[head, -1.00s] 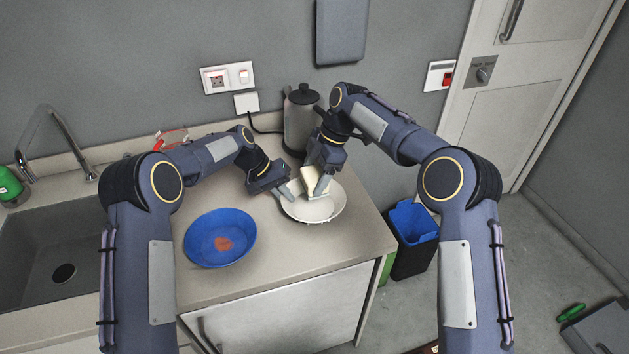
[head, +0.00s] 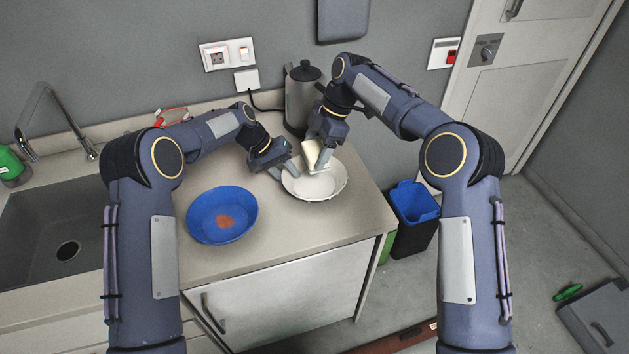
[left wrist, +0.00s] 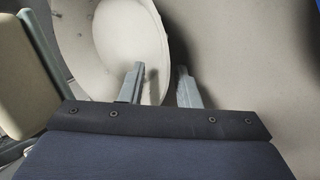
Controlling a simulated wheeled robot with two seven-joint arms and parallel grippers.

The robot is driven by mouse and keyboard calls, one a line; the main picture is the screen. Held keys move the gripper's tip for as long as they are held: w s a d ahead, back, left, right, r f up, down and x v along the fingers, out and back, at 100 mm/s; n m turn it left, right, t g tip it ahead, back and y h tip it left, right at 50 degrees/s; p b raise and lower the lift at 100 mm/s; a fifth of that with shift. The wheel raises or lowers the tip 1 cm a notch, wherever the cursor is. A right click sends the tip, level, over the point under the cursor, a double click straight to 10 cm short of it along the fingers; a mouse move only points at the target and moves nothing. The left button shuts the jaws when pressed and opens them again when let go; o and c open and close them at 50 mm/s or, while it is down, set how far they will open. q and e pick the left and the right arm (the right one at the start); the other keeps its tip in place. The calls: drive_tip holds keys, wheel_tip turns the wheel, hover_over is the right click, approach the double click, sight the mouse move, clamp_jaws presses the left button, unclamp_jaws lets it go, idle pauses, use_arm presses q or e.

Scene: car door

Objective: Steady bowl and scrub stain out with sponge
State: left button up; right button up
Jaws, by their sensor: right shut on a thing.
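A white bowl (head: 318,187) stands upright near the right end of the counter. My left gripper (head: 284,170) is at its left rim. In the left wrist view the fingers of my left gripper (left wrist: 160,68) are apart, one over the inside of the white bowl (left wrist: 110,35) and one outside its rim. My right gripper (head: 323,152) is shut on a cream sponge (head: 311,152) over the bowl's back part. The sponge (left wrist: 15,75) shows at the left wrist view's left edge. Whether it touches the bowl is unclear. I see no stain inside the white bowl.
A blue bowl (head: 205,220) with a reddish-orange patch inside stands to the left on the counter (head: 270,235). A kettle (head: 299,100) stands behind the grippers. A sink (head: 40,235) is at the left. A bin with a blue liner (head: 415,201) stands right of the counter.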

use_arm(q)
drive_tip(key=shift+a, duration=0.1)
drive_tip(key=v, duration=1.2)
drive_tip(key=shift+s, duration=0.1)
